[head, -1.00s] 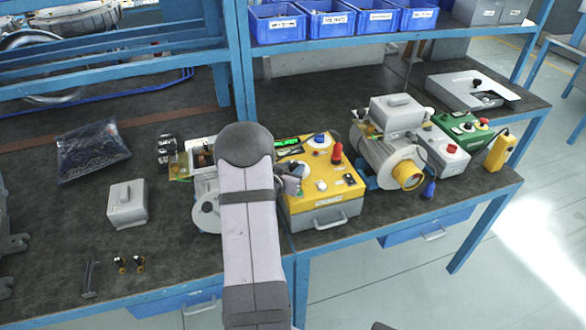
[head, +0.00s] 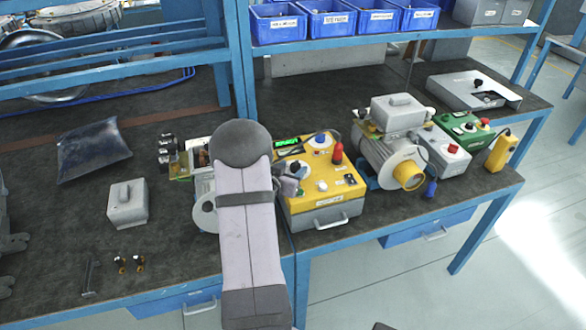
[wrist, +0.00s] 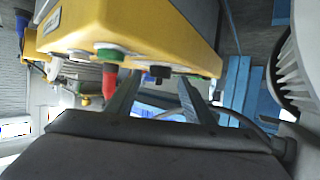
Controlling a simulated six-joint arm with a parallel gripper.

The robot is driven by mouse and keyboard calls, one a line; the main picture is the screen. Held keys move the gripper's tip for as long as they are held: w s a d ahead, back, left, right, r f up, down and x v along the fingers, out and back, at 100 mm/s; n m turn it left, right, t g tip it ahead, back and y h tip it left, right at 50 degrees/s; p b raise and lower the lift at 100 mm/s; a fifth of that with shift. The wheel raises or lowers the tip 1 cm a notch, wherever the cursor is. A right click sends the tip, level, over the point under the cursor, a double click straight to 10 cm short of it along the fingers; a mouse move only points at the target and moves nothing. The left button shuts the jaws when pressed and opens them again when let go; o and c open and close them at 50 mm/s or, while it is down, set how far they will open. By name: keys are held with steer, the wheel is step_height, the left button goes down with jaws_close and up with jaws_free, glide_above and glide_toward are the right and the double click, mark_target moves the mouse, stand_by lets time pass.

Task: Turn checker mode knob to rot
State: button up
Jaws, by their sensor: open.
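The checker is a yellow box (head: 325,208) with a grey drawer front, standing on the bench right of my arm. Its top carries a green display (head: 287,142), a blue knob (head: 320,138), a red plug-like part (head: 337,153), a white knob (head: 322,185) and a dark knob (head: 297,167). My gripper (head: 290,187) is at the checker's left side, partly hidden by my arm. In the wrist view the gripper (wrist: 159,80) is open, its fingers toward the checker's panel (wrist: 150,40). A black knob (wrist: 158,72) shows between the fingertips; contact and knob labels cannot be read.
A blower motor (head: 385,155) stands right of the checker, with a green box (head: 465,128) beyond. A motor part (head: 204,205) is close left of my arm. A grey cover (head: 127,204) and a dark bag (head: 92,152) lie further left. A cable arches behind the red part.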

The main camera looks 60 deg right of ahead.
steer(key=shift+b+v, duration=0.55)
steer(key=shift+v, duration=2.35)
steer(key=s+d+r+p, duration=0.1)
steer(key=s, duration=0.1)
steer(key=s+d+r+m+g+p, duration=0.1)
steer(key=s, duration=0.2)
steer(key=s+d+r+m+g+p, duration=0.1)
steer(key=s+d, duration=0.1)
steer(key=shift+s+r+p, duration=0.3)
steer(key=shift+s+r, duration=0.05)
steer(key=d+r+t+h+p, duration=0.1)
steer(key=d+r+p, duration=0.1)
steer(key=d+r, duration=0.65)
steer(key=w+d+n+t+y, duration=0.2)
steer(key=w+d+n+t, duration=0.15)
steer(key=w, duration=0.35)
steer(key=a+f+n+g+y, duration=0.2)
steer(key=a+f+n+y, duration=0.1)
steer(key=a+f+y, duration=0.65)
steer(key=shift+h, duration=0.55)
steer(key=shift+p+x, duration=1.45)
steer(key=shift+x, duration=0.8)
